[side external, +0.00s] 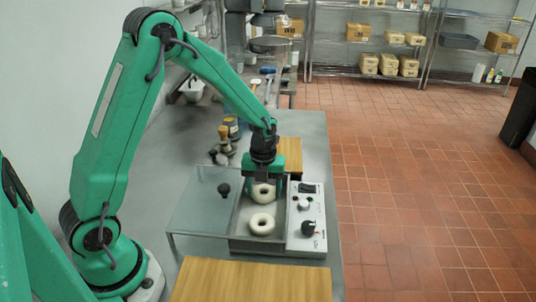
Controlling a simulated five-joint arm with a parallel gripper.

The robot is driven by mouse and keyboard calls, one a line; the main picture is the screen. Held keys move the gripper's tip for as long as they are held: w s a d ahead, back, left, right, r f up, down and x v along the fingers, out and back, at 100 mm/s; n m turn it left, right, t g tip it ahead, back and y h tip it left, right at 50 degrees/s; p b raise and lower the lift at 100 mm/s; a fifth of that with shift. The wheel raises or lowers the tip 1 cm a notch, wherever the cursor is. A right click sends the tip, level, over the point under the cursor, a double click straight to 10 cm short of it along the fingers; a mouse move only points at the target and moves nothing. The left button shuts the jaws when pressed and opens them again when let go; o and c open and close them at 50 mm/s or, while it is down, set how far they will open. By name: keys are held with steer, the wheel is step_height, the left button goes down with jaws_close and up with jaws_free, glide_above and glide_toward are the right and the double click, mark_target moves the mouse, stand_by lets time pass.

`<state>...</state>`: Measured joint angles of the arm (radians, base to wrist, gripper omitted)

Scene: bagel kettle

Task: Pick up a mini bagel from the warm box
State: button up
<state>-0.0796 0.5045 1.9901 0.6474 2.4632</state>
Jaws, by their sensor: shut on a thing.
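The warm box (238,228) is a metal tray-like unit on the steel table, with a control panel (307,215) of knobs on its right side. One pale mini bagel (262,224) lies flat in the box, toward the near side. A second pale mini bagel (263,192) is farther back, at my gripper. My gripper (263,186) points down over the back part of the box, shut on this second bagel. Whether that bagel still touches the box floor I cannot tell. The fingers are partly hidden by the bagel and the view angle.
A clear lid (190,205) with a black knob (224,190) sits at the box's left. A wooden board (250,283) lies in front, and another wooden board (291,152) lies behind. Bottles and tools stand farther back on the table. Shelves with boxes line the far wall.

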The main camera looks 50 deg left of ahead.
steer(key=shift+r, duration=0.1)
steer(key=shift+r, duration=0.85)
step_height(320, 180, up, 2)
steer(key=shift+r, duration=0.25)
steer(key=s+d+r, duration=0.5)
steer(key=d+r, duration=0.1)
steer(key=d, duration=0.4)
steer(key=shift+d+r, duration=0.2)
steer(key=shift+r, duration=0.1)
